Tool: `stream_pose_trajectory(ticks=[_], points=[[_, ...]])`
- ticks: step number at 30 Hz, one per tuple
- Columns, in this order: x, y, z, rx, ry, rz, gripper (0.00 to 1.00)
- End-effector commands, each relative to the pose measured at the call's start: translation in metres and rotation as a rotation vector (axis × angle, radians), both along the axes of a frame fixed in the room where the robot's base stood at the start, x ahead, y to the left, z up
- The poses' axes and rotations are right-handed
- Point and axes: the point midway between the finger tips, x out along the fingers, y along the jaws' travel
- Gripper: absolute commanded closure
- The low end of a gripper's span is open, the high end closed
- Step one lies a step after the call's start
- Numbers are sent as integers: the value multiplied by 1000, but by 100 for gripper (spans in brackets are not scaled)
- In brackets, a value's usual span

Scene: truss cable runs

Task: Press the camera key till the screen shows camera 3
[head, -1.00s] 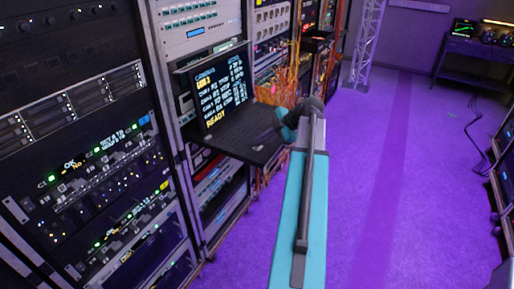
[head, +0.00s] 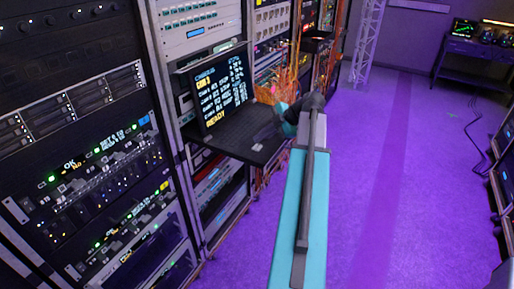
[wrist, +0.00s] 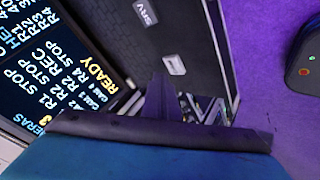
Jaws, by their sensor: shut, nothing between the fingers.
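The screen (head: 222,88) stands open above a black pull-out key shelf (head: 235,140) in the rack. It shows a camera list, a yellow READY line and a yellow line near the top that seems to read CAM 3, though it is small. In the wrist view the screen (wrist: 50,75) is at the left, with the top line partly cut off. The shelf carries a key marked SRV (wrist: 147,12) and a pale key (wrist: 174,64); the camera key cannot be picked out. My gripper (wrist: 163,88) is shut and empty, over the shelf's right part; whether it touches is unclear.
Rack units (head: 90,170) fill the left. Orange cables (head: 285,85) hang behind my gripper. A truss column (head: 367,45) stands at the back, and a desk with equipment (head: 475,55) at the back right.

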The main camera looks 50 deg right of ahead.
Motion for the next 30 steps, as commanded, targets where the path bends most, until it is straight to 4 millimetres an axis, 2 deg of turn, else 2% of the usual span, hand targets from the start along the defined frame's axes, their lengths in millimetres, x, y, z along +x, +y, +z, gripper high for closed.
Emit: stream_pose_trajectory(ticks=[18, 30], points=[[0, 0, 41, -1, -1, 0, 100], [0, 0, 46, 0, 0, 0, 100]])
